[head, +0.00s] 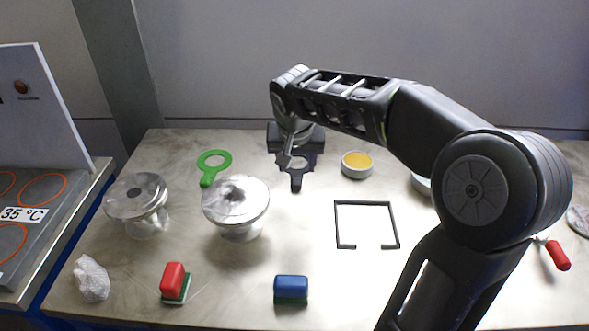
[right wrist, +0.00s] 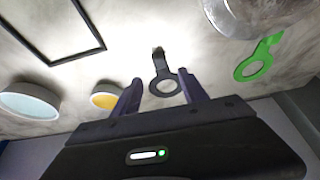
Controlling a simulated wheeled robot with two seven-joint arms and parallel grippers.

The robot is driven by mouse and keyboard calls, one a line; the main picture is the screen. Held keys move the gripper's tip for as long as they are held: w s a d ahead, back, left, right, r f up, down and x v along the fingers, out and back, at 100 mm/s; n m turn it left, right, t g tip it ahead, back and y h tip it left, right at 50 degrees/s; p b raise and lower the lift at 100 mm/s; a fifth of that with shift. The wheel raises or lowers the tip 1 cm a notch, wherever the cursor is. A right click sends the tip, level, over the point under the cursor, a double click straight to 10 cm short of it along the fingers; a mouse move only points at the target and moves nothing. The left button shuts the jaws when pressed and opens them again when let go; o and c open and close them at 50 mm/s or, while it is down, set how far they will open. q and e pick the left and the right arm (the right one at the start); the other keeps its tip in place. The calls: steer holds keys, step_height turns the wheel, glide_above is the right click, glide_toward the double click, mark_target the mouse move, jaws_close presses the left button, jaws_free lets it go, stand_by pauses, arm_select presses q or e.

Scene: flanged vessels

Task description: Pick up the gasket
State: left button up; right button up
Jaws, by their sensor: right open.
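Two flat rings with tabs lie on the table, and I cannot tell by name which is the gasket. The dark grey ring (head: 297,180) lies below my right gripper (head: 296,160) in the head view, partly hidden by it. In the right wrist view this dark ring (right wrist: 158,66) shows between and beyond the fingertips of the right gripper (right wrist: 160,88), which is open and empty. Whether the fingers touch it is unclear. The green ring (head: 208,180) lies to the left of it, also visible in the right wrist view (right wrist: 249,69). My left gripper is out of view.
Two flanged metal vessels (head: 136,198) (head: 236,203) stand at left. A yellow-filled dish (head: 357,164) and a black open frame (head: 338,225) lie to the right. A red block (head: 173,279), a blue block (head: 291,288) and crumpled white paper (head: 91,278) are in front.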

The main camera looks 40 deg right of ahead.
mark_target(296, 180)
steer(key=shift+x, duration=1.35)
steer(key=shift+p+x, duration=0.35)
steer(key=shift+x, duration=2.3)
steer(key=shift+a, duration=0.1)
jaws_close()
